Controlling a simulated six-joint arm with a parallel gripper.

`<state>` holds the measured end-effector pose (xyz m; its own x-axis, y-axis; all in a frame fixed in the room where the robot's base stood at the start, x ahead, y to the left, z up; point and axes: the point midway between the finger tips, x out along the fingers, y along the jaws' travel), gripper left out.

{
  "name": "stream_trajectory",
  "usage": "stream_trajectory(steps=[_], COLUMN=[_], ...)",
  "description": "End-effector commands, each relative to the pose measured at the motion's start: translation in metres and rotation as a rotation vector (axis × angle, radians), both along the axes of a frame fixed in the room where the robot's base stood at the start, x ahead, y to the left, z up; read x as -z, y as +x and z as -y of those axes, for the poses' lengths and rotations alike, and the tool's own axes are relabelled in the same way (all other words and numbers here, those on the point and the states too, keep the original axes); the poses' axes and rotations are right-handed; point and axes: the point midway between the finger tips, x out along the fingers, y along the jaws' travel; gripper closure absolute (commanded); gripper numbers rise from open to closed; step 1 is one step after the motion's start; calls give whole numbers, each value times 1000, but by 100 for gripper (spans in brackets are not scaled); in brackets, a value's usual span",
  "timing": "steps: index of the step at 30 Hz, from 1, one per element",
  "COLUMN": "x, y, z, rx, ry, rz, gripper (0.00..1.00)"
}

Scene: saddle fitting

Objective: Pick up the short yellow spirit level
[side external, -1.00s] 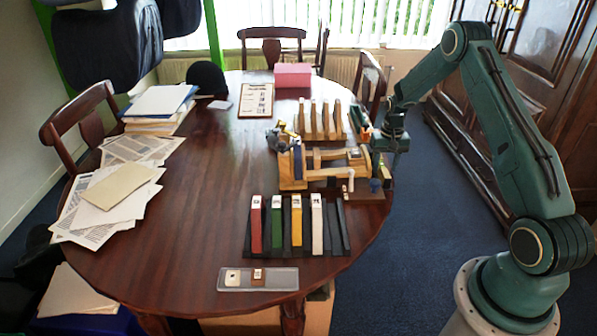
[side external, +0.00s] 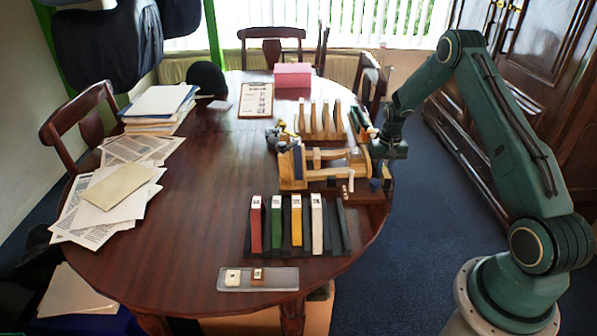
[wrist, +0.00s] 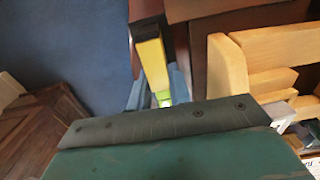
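The yellow spirit level (wrist: 152,62) shows in the wrist view as a yellow bar with a dark upper end and a bright green-yellow lower end. My gripper (wrist: 160,92) has pale blue fingers on either side of its lower end. A gap seems to show at the left finger, so it looks open around the level; contact is partly hidden by the wrist plate. In the side external view my gripper (side external: 387,175) points down at the table's right edge, beside a wooden fixture (side external: 322,170). The level cannot be made out clearly there.
A rack of coloured upright blocks (side external: 287,224) stands nearer the front, with a grey tray (side external: 226,283) before it. Wooden uprights (side external: 318,118) stand behind the fixture. Blue floor (wrist: 65,50) lies beyond the edge.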

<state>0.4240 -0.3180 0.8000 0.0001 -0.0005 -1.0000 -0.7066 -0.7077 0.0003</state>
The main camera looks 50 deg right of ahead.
Motion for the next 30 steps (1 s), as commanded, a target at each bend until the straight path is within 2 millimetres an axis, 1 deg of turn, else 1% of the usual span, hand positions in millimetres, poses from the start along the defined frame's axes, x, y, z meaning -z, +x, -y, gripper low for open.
stream_trajectory(steps=[11,17,23,26,30], x=[-1,-11,-35,-53,-82], y=[0,0,1,1,1], z=[0,0,1,1,1], rx=[0,0,0,0,0], ry=[-1,-1,-2,-3,-3], rz=[1,1,4,4,4], gripper=[100,100,100,100,100])
